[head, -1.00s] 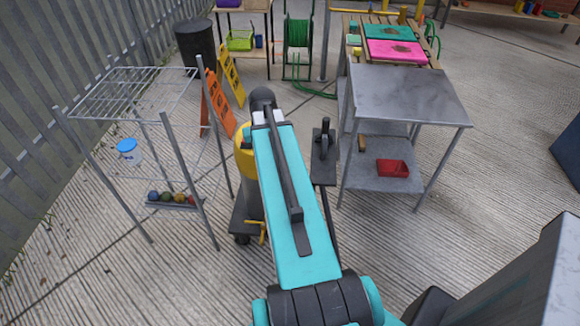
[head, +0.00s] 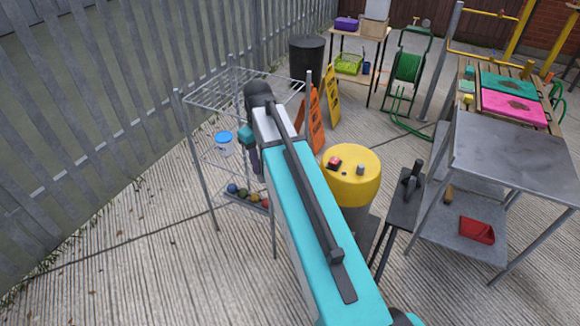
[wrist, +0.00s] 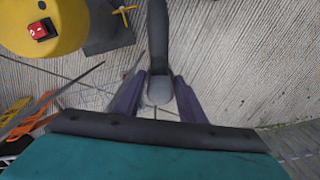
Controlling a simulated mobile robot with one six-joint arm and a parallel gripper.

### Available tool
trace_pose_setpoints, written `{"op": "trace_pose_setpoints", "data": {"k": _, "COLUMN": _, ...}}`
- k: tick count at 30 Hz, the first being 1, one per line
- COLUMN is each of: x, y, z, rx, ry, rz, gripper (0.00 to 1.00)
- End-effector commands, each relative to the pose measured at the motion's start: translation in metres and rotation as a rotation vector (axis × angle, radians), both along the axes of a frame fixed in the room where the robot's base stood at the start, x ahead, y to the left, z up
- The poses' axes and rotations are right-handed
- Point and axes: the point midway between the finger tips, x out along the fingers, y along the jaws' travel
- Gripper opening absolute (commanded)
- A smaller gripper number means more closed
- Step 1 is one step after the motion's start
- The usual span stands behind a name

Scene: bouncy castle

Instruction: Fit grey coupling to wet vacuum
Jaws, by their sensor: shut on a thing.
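The wet vacuum (head: 352,188) is a yellow drum with a red switch and a small grey knob on top. It stands just right of my arm in the head view, and part of it shows at the upper left of the wrist view (wrist: 66,22). My gripper (wrist: 160,98) has dark purple fingers shut on a grey tubular piece (wrist: 158,45), which I take for the grey coupling. Its paler rounded end lies between the fingers. My gripper is apart from the vacuum. In the head view my arm mostly hides the gripper, and the coupling cannot be made out.
A wire rack (head: 187,150) with coloured balls low down stands left of the vacuum, behind my arm. A metal table (head: 510,150) with a red tray (head: 477,230) below stands right. A dark stand (head: 404,200) is close beside the vacuum. Orange and yellow signs (head: 333,95) stand behind.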

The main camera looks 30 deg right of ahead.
Motion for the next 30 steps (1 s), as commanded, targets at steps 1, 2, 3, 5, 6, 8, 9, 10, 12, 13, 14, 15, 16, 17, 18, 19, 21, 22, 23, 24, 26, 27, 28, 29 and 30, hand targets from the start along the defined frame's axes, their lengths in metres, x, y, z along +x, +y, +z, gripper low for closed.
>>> {"op": "trace_pose_setpoints", "data": {"k": 1, "x": 0.007, "y": 0.017, "z": 0.006, "rx": -0.001, "ry": -0.001, "rz": 0.044, "gripper": 0.17}}
{"op": "trace_pose_setpoints", "data": {"k": 2, "x": 0.009, "y": 0.025, "z": 0.009, "rx": 0.000, "ry": -0.002, "rz": 0.066, "gripper": 0.17}}
{"op": "trace_pose_setpoints", "data": {"k": 3, "x": 0.012, "y": 0.037, "z": 0.013, "rx": -0.001, "ry": -0.002, "rz": 0.096, "gripper": 0.17}}
{"op": "trace_pose_setpoints", "data": {"k": 5, "x": 0.015, "y": 0.052, "z": 0.019, "rx": 0.000, "ry": -0.001, "rz": 0.138, "gripper": 0.17}}
{"op": "trace_pose_setpoints", "data": {"k": 6, "x": 0.016, "y": 0.061, "z": 0.022, "rx": 0.000, "ry": -0.001, "rz": 0.162, "gripper": 0.17}}
{"op": "trace_pose_setpoints", "data": {"k": 8, "x": 0.018, "y": 0.074, "z": 0.026, "rx": -0.001, "ry": -0.001, "rz": 0.194, "gripper": 0.17}}
{"op": "trace_pose_setpoints", "data": {"k": 9, "x": 0.019, "y": 0.080, "z": 0.028, "rx": -0.001, "ry": -0.001, "rz": 0.212, "gripper": 0.17}}
{"op": "trace_pose_setpoints", "data": {"k": 10, "x": 0.020, "y": 0.084, "z": 0.030, "rx": -0.001, "ry": -0.001, "rz": 0.223, "gripper": 0.17}}
{"op": "trace_pose_setpoints", "data": {"k": 12, "x": 0.020, "y": 0.092, "z": 0.032, "rx": 0.000, "ry": -0.001, "rz": 0.243, "gripper": 0.17}}
{"op": "trace_pose_setpoints", "data": {"k": 13, "x": 0.020, "y": 0.094, "z": 0.033, "rx": 0.000, "ry": 0.000, "rz": 0.248, "gripper": 0.17}}
{"op": "trace_pose_setpoints", "data": {"k": 14, "x": 0.021, "y": 0.095, "z": 0.034, "rx": 0.000, "ry": 0.000, "rz": 0.252, "gripper": 0.17}}
{"op": "trace_pose_setpoints", "data": {"k": 15, "x": 0.021, "y": 0.097, "z": 0.034, "rx": 0.000, "ry": 0.000, "rz": 0.257, "gripper": 0.17}}
{"op": "trace_pose_setpoints", "data": {"k": 16, "x": 0.021, "y": 0.097, "z": 0.034, "rx": 0.000, "ry": 0.000, "rz": 0.258, "gripper": 0.17}}
{"op": "trace_pose_setpoints", "data": {"k": 17, "x": 0.021, "y": 0.098, "z": 0.034, "rx": 0.000, "ry": 0.000, "rz": 0.259, "gripper": 0.17}}
{"op": "trace_pose_setpoints", "data": {"k": 18, "x": 0.021, "y": 0.098, "z": 0.034, "rx": 0.000, "ry": 0.000, "rz": 0.260, "gripper": 0.17}}
{"op": "trace_pose_setpoints", "data": {"k": 19, "x": 0.020, "y": 0.098, "z": 0.034, "rx": 0.000, "ry": 0.000, "rz": 0.259, "gripper": 0.17}}
{"op": "trace_pose_setpoints", "data": {"k": 21, "x": 0.020, "y": 0.098, "z": 0.034, "rx": 0.000, "ry": 0.000, "rz": 0.259, "gripper": 0.17}}
{"op": "trace_pose_setpoints", "data": {"k": 22, "x": 0.021, "y": 0.097, "z": 0.034, "rx": 0.000, "ry": 0.000, "rz": 0.259, "gripper": 0.17}}
{"op": "trace_pose_setpoints", "data": {"k": 23, "x": 0.021, "y": 0.097, "z": 0.034, "rx": 0.000, "ry": 0.000, "rz": 0.259, "gripper": 0.17}}
{"op": "trace_pose_setpoints", "data": {"k": 24, "x": 0.021, "y": 0.097, "z": 0.034, "rx": 0.000, "ry": 0.000, "rz": 0.258, "gripper": 0.17}}
{"op": "trace_pose_setpoints", "data": {"k": 26, "x": 0.020, "y": 0.097, "z": 0.034, "rx": 0.000, "ry": 0.000, "rz": 0.258, "gripper": 0.17}}
{"op": "trace_pose_setpoints", "data": {"k": 27, "x": 0.020, "y": 0.097, "z": 0.034, "rx": 0.000, "ry": 0.000, "rz": 0.258, "gripper": 0.17}}
{"op": "trace_pose_setpoints", "data": {"k": 28, "x": 0.020, "y": 0.097, "z": 0.034, "rx": 0.000, "ry": 0.000, "rz": 0.258, "gripper": 0.17}}
{"op": "trace_pose_setpoints", "data": {"k": 29, "x": 0.020, "y": 0.097, "z": 0.034, "rx": 0.000, "ry": 0.000, "rz": 0.258, "gripper": 0.17}}
{"op": "trace_pose_setpoints", "data": {"k": 30, "x": 0.020, "y": 0.097, "z": 0.034, "rx": 0.000, "ry": 0.000, "rz": 0.258, "gripper": 0.17}}
